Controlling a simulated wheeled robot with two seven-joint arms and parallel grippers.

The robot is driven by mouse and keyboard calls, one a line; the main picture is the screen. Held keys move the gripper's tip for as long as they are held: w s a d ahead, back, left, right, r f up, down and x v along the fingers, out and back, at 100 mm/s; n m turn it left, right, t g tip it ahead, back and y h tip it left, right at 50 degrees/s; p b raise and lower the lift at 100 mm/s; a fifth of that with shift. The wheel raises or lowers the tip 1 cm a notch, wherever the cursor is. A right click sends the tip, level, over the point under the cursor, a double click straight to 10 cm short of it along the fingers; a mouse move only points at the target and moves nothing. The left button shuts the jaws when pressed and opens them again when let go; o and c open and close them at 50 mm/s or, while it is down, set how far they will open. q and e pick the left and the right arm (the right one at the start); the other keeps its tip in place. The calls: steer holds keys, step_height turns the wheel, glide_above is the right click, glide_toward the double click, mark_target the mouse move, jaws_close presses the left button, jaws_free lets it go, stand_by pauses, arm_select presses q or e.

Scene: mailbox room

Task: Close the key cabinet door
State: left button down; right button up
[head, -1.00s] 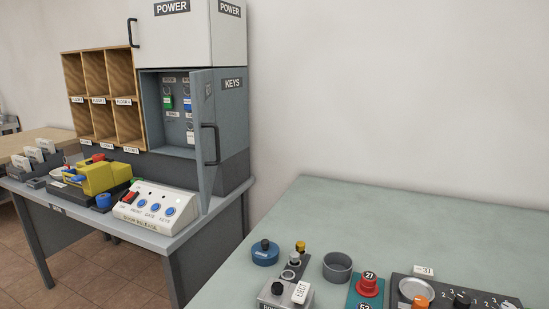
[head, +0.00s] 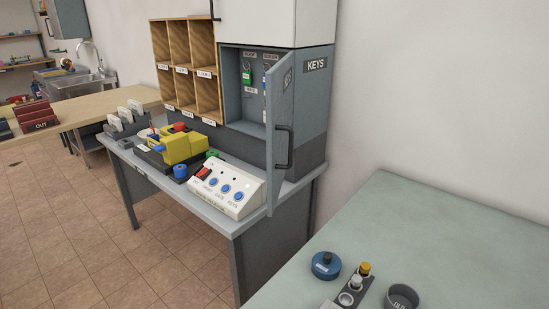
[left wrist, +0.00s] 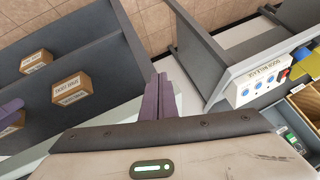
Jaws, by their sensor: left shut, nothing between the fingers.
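The grey key cabinet (head: 312,105) stands on the desk in the head view, under a white cabinet. Its door (head: 282,105) stands open, swung out towards me, with a dark bar handle (head: 283,148) on its outer face. Tagged keys (head: 246,76) hang inside. In the left wrist view, my left gripper (left wrist: 162,82) has its purple fingers together and empty, in front of the desk and apart from it. A green tag (left wrist: 290,138) shows at the lower right edge there. My right gripper is not in view.
A white button panel (head: 225,188) and a yellow device (head: 182,148) sit on the grey desk (head: 205,205). Wooden pigeonholes (head: 187,65) stand left of the cabinet. A pale green table (head: 420,240) is at the right. Small boxes (left wrist: 71,89) sit on dark shelving in the wrist view. Floor is clear at left.

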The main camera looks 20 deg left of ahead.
mark_target(272, 178)
arm_select(q)
steer(key=w+r+m+t, duration=0.1)
steer(key=w+r, duration=0.2)
steer(key=w+r+m+t, duration=0.1)
steer(key=w+r+m, duration=0.1)
steer(key=w+r, duration=0.1)
steer(key=w+r+m+t, duration=0.2)
steer(key=w+r, duration=0.1)
steer(key=shift+w+d+r, duration=0.1)
steer(key=shift+r, duration=0.25)
steer(key=w+d+r+m+t+h, duration=0.1)
steer(key=w+d+r+m+t, duration=0.15)
steer(key=r+m, duration=0.35)
steer(key=w+d+r+m+t+h, duration=0.1)
steer(key=w+r+m+t+h, duration=0.2)
steer(key=r, duration=0.6)
steer(key=a+p+x, duration=0.1)
steer(key=p+x, duration=0.1)
steer(key=x, duration=0.9)
steer(key=shift+y, duration=0.4)
steer(key=a, duration=0.2)
steer(key=a+p, duration=0.1)
steer(key=a, duration=0.1)
steer(key=shift+s+f, duration=0.1)
steer(key=shift+s, duration=0.1)
steer(key=shift+a, duration=0.1)
